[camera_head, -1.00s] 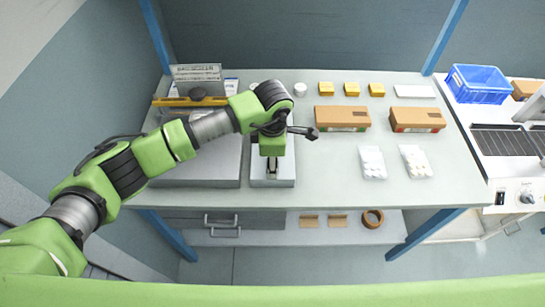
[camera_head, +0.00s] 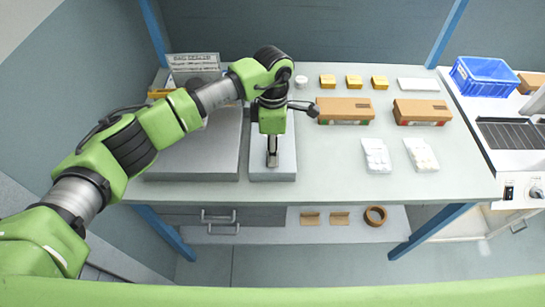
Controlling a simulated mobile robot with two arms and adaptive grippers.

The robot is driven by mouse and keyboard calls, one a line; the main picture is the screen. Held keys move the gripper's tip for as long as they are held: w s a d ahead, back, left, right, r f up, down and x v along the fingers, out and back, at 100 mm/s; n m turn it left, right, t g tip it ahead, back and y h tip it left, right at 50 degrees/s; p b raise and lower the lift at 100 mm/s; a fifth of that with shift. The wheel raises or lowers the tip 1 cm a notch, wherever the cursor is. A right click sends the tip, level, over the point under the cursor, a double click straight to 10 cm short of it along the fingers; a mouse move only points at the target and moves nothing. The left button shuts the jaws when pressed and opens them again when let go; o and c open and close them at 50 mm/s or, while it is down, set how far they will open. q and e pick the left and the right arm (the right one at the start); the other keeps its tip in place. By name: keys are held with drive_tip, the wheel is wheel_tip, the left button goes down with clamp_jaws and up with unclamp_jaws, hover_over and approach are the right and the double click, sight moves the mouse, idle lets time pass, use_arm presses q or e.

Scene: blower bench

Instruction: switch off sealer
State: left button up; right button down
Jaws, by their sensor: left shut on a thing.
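My left gripper (camera_head: 272,160) points down over a narrow grey unit (camera_head: 286,170) at the front left of the bench. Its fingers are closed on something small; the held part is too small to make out. My left arm hides the back of this unit. A white machine (camera_head: 525,192) at the right edge has a dark switch and a round knob (camera_head: 536,192) on its front panel. I cannot tell for certain which unit is the sealer. My right gripper is not in view.
A wide grey plate (camera_head: 195,165) lies left of the narrow unit. Brown cartons (camera_head: 345,108), small yellow boxes (camera_head: 354,82) and clear bags (camera_head: 376,156) stand on the bench (camera_head: 330,180). A blue crate (camera_head: 485,78) is at the back right. The front middle is clear.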

use_arm(q)
drive_tip(key=shift+w+g+b, duration=0.1)
drive_tip(key=shift+g+b, duration=0.2)
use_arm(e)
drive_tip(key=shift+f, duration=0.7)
use_arm(q)
drive_tip(key=o, duration=1.1)
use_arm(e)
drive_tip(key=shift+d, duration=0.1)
use_arm(q)
drive_tip(key=r, duration=0.4)
drive_tip(key=w+r, duration=0.1)
drive_tip(key=r, duration=0.7)
drive_tip(key=shift+w, duration=0.35)
drive_tip(key=shift+s+f, duration=0.1)
drive_tip(key=shift+f, duration=0.05)
